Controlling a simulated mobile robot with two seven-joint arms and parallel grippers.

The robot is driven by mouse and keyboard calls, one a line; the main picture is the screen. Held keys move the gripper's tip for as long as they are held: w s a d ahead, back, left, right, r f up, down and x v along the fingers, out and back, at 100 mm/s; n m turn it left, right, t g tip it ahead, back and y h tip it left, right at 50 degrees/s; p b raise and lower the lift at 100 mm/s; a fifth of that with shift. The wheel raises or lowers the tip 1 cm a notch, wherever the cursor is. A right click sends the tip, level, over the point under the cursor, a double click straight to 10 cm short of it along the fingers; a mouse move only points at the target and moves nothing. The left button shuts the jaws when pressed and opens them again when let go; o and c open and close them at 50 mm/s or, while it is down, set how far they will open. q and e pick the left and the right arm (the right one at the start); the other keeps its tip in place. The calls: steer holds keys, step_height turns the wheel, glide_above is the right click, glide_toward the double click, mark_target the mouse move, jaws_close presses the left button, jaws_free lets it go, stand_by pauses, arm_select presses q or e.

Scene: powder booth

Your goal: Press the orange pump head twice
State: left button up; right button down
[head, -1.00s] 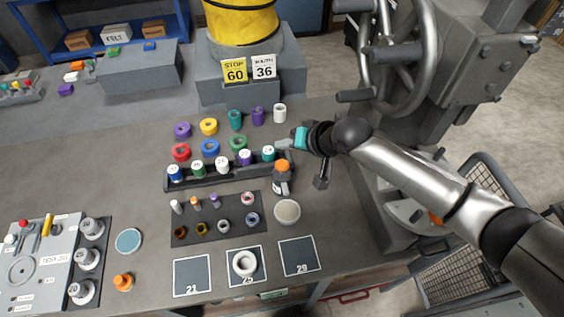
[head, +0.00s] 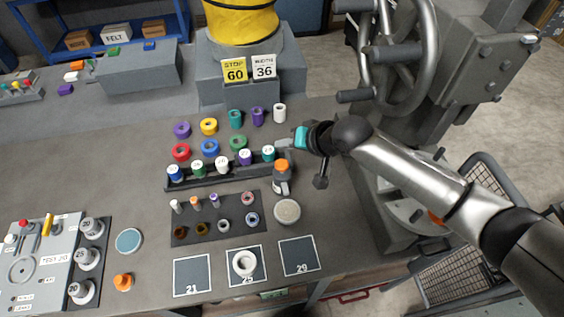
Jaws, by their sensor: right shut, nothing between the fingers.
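The pump bottle with an orange head (head: 282,165) stands upright on the grey bench, right of the rack of small bottles. Its grey body (head: 282,187) has a pale label. My right gripper (head: 285,142) comes in from the right, with teal parts near its fingers. It is shut and empty, and its tips appear just beyond the orange head in the picture. I cannot tell the height gap, but no contact shows. My left gripper is not in view.
A dark rack (head: 215,175) of capped bottles stands left of the pump. Several tape rolls lie behind it. Another orange-topped item (head: 123,281) stands front left. A handwheel machine is at right.

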stand_by(0.9)
step_height(320, 180, up, 4)
steer(key=shift+f+b, duration=0.1)
steer(key=shift+b, duration=1.1)
